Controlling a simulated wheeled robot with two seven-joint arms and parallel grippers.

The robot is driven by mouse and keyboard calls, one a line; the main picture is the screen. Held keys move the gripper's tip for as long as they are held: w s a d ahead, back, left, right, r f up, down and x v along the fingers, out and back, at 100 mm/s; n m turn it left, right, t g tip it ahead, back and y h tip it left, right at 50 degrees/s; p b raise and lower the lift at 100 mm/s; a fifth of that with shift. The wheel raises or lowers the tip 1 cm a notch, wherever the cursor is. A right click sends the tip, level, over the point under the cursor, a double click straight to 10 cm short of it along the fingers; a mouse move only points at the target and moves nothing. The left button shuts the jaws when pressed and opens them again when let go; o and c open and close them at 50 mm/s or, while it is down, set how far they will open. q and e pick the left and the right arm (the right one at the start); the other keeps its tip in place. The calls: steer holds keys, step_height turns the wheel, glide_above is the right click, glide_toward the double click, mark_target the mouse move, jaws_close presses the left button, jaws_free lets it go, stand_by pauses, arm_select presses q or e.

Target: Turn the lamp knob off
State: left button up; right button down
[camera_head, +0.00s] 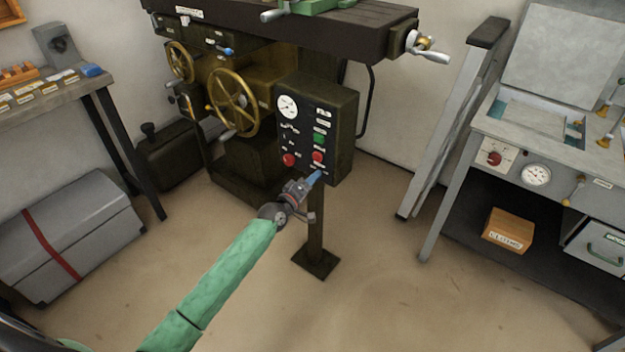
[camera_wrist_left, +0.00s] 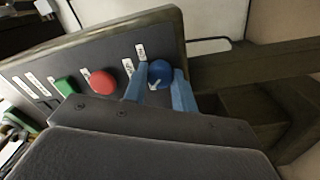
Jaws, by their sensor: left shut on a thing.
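The lamp knob appears to be the blue round knob (camera_wrist_left: 160,74) with a white pointer mark, on the control panel in the left wrist view. My left gripper (camera_wrist_left: 162,92) has its two blue fingers on either side of this knob, shut on it. In the head view my left gripper (camera_head: 314,178) is at the lower right of the dark control box (camera_head: 341,125), and it hides the knob there. The panel lettering is too small to read. My right gripper is not in view.
Beside the knob are a red button (camera_wrist_left: 103,82) and a green button (camera_wrist_left: 66,87). The box stands on a post by a machine with brass handwheels (camera_head: 233,103). A grey bench (camera_head: 560,150) stands right; a grey chest (camera_head: 75,230) sits left. The floor in front is clear.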

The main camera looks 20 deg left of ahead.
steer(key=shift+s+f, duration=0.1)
arm_select(q)
steer(key=o, duration=1)
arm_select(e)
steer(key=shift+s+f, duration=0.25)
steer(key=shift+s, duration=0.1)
